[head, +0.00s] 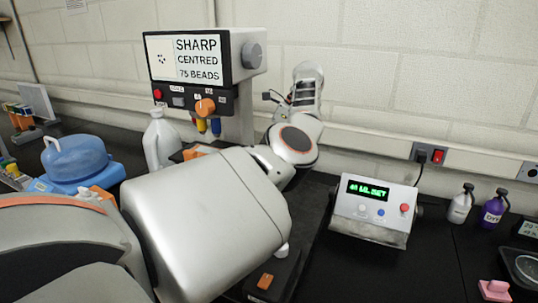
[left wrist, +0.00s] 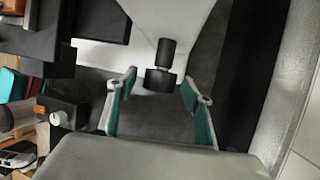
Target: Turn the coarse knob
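In the left wrist view a black stepped knob (left wrist: 160,80) sticks out from a pale stand (left wrist: 165,25); it looks like the coarse knob. My left gripper (left wrist: 159,84) is open, its two teal-padded fingers on either side of the knob's end. Dark gaps show between the knob and both fingers, so they look apart; the depth between them is hard to tell. In the head view my left arm covers the middle and hides this knob and the fingertips. My right gripper is in neither view.
A screen unit (head: 198,55) with a grey side knob (head: 252,55) and an orange knob (head: 205,106) stands behind my arm. A control box (head: 374,210) is to its right, with small bottles (head: 493,207) beyond. A blue jug (head: 75,160) stands left.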

